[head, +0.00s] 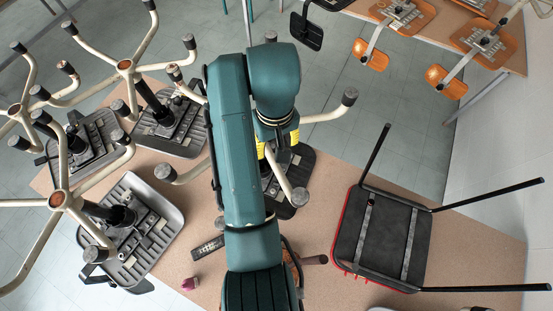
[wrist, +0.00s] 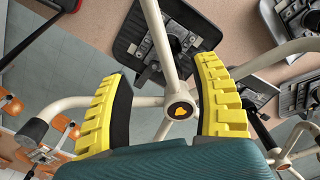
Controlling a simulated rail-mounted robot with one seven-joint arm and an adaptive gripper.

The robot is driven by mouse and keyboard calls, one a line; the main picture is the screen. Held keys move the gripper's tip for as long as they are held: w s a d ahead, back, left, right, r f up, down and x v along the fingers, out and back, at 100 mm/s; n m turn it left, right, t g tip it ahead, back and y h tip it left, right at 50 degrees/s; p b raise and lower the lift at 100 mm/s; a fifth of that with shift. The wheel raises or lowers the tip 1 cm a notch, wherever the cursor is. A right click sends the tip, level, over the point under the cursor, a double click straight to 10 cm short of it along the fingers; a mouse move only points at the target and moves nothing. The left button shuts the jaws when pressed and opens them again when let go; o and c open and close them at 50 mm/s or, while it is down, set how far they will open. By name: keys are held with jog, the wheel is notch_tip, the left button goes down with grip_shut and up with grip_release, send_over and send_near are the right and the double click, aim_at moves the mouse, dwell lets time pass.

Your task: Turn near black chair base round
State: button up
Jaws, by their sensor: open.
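An upturned black chair seat with a cream star-shaped base stands under my arm at mid table; its seat (head: 290,185) is partly hidden by the arm. Its cream legs spread out with dark feet, one to the upper right (head: 349,97). In the wrist view its hub (wrist: 180,110), with an orange cap, lies between the two yellow fingers, closer to the right one. The black seat (wrist: 150,35) shows beyond it. My gripper (wrist: 164,72) is open over the base, its fingers apart; whether either touches a leg I cannot tell. In the head view it is mostly hidden by the arm (head: 278,146).
Several similar upturned bases crowd the left, including one at lower left (head: 60,200). An upturned red-edged chair (head: 375,240) with black legs lies at right. Orange chairs (head: 405,14) lie behind.

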notch_tip(320, 180, down, 10)
jog(key=shift+f, duration=0.25)
dwell(0.3)
grip_shut()
